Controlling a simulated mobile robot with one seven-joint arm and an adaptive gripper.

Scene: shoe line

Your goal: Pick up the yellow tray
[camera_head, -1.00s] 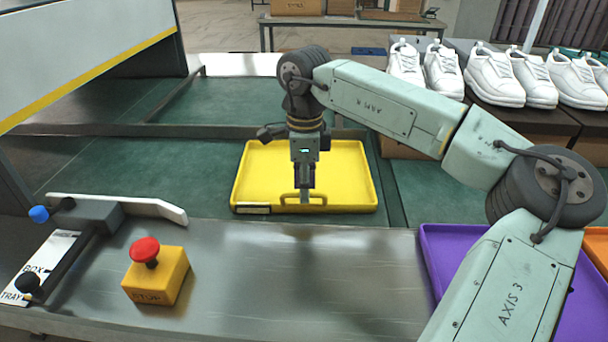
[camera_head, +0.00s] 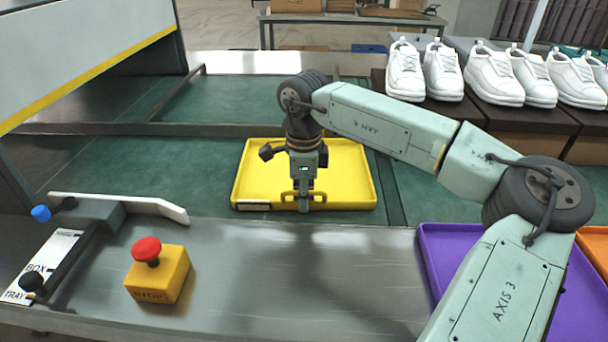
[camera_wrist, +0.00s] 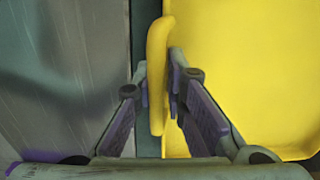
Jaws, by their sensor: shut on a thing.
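The yellow tray (camera_head: 350,172) lies flat and empty on the green conveyor surface, just behind the metal counter. Its front handle (camera_head: 289,197) faces the counter. My gripper (camera_head: 304,203) points down at the middle of the tray's front edge and is shut on that handle. In the wrist view the yellow handle (camera_wrist: 158,75) runs between the two fingers of my gripper (camera_wrist: 161,100), with the tray floor (camera_wrist: 245,70) to the right. The tray looks level; I cannot tell any gap under it.
A yellow stop box with a red button (camera_head: 158,272) stands on the metal counter (camera_head: 280,290) at the front left. A lever with a white bar (camera_head: 120,204) is beside it. A purple tray (camera_head: 440,250) and an orange tray (camera_head: 597,245) are at right. White shoes (camera_head: 500,78) stand behind.

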